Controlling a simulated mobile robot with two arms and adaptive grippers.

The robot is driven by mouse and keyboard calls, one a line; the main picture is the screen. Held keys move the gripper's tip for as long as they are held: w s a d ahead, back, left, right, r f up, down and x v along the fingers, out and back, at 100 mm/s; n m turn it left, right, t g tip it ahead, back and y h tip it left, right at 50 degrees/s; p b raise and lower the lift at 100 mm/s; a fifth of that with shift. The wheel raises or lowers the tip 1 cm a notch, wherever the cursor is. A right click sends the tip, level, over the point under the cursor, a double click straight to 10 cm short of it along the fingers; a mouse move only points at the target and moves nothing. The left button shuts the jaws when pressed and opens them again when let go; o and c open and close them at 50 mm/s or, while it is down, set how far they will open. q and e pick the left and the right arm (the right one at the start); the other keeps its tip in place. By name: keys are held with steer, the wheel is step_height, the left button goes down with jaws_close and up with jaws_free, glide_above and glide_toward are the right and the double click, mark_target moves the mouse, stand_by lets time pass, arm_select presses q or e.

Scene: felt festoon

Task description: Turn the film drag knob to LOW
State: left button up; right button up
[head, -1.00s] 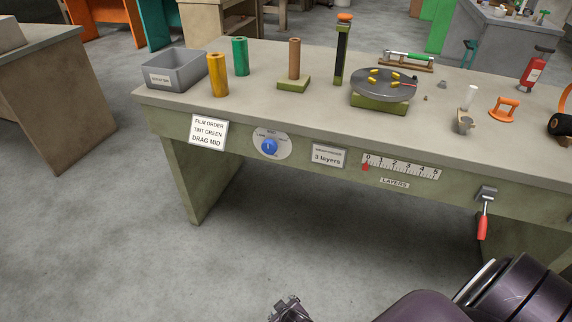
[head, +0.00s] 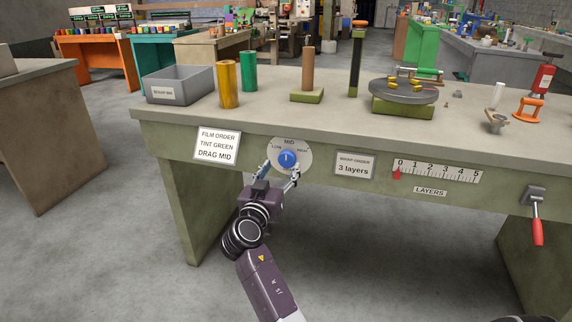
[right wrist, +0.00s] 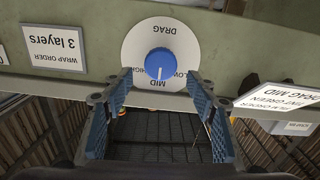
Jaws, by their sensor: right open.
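The film drag knob (head: 287,158) is blue with a white pointer line and sits on a round pale dial (head: 303,147) on the bench's front panel. Its pointer is at MID, with LOW marked to the left in the head view. The knob also shows in the right wrist view (right wrist: 160,63), upside down. My right gripper (head: 280,173) is open just in front of and below the knob. In the right wrist view its two blue-padded fingers (right wrist: 160,88) stand apart, one to each side below the knob, with nothing between them. My left gripper is out of view.
A film order card (head: 217,144) reading DRAG MID hangs left of the dial. A wrap order card (head: 354,166) and a layers scale (head: 437,172) are to its right. A red-handled lever (head: 537,222) hangs further right. Rolls and a grey bin (head: 180,85) stand on the bench.

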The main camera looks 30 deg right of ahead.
mark_target(286, 160)
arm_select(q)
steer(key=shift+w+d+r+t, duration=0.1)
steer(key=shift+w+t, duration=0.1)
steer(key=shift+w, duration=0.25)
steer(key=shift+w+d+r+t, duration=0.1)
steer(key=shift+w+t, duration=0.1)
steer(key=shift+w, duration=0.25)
arm_select(e)
steer(key=x, duration=0.5)
steer(key=shift+w+d, duration=0.25)
steer(key=shift+w, duration=0.05)
steer(key=c, duration=1.2)
